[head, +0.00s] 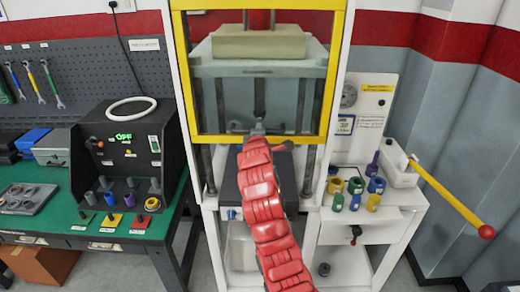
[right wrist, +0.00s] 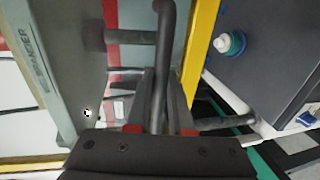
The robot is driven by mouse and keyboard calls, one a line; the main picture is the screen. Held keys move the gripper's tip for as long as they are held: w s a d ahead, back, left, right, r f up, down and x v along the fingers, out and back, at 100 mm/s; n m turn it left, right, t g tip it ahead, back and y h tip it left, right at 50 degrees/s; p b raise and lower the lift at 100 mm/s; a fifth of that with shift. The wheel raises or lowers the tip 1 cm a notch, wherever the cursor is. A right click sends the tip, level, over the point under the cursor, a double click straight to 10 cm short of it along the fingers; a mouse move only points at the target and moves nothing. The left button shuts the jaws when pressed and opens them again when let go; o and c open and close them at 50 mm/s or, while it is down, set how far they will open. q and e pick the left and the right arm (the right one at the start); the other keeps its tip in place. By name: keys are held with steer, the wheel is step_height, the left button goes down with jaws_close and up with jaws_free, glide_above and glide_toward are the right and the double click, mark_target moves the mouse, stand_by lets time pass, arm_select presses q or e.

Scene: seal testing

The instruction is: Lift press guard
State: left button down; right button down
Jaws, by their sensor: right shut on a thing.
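The press guard (head: 332,72) is a clear panel in a yellow frame on the front of the white press (head: 184,85). Its lower yellow bar is above the dark press bed (head: 285,175), with open space between them. My red right arm reaches up from the bottom of the head view, and its gripper (head: 258,127) is at the lower middle of the guard. In the right wrist view my right gripper (right wrist: 160,102) is shut on a dark guard handle (right wrist: 165,45). The yellow frame (right wrist: 200,45) also shows beside it. My left gripper is out of view.
A black control box (head: 125,150) stands on the green bench (head: 30,228) at the left. Several coloured cylinders (head: 355,186) and a lever with a yellow bar (head: 445,192) are on the white right-hand cabinet.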

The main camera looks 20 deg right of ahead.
steer(key=shift+r, duration=1.35)
steer(key=c, duration=0.8)
jaws_free()
steer(key=shift+w, duration=0.1)
steer(key=shift+s+a+f, duration=0.1)
steer(key=shift+s+a, duration=0.05)
steer(key=shift+s, duration=0.2)
steer(key=b+v, duration=0.5)
steer(key=v, duration=1.1)
steer(key=shift+s+a, duration=0.15)
steer(key=shift+s, duration=0.15)
